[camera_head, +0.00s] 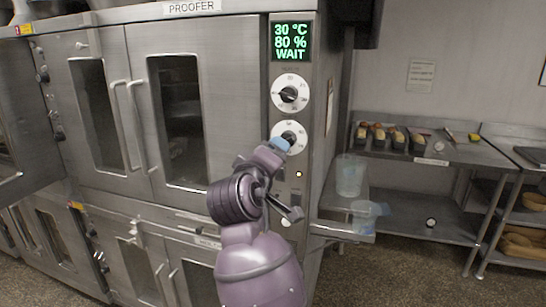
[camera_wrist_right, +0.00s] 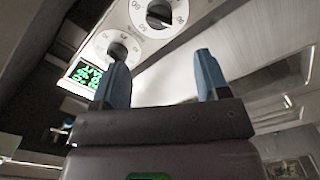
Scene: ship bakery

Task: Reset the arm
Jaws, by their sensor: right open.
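My right arm rises from the bottom middle of the head view. My right gripper (camera_head: 279,145), with blue fingertips, is in front of the proofer's control panel and partly covers the lower dial (camera_head: 291,131). In the right wrist view the two blue fingers of the gripper (camera_wrist_right: 162,72) are spread apart with nothing between them. I cannot tell whether a finger touches the panel. My left gripper is in neither view.
The steel proofer (camera_head: 215,60) has closed glazed doors, and its display (camera_head: 291,42) reads 30 °C, 80 %, WAIT. An open door (camera_head: 22,120) stands at the far left. At right, a steel table (camera_head: 455,152) holds loaf pans (camera_head: 394,137). Clear containers (camera_head: 350,177) stand on a side shelf.

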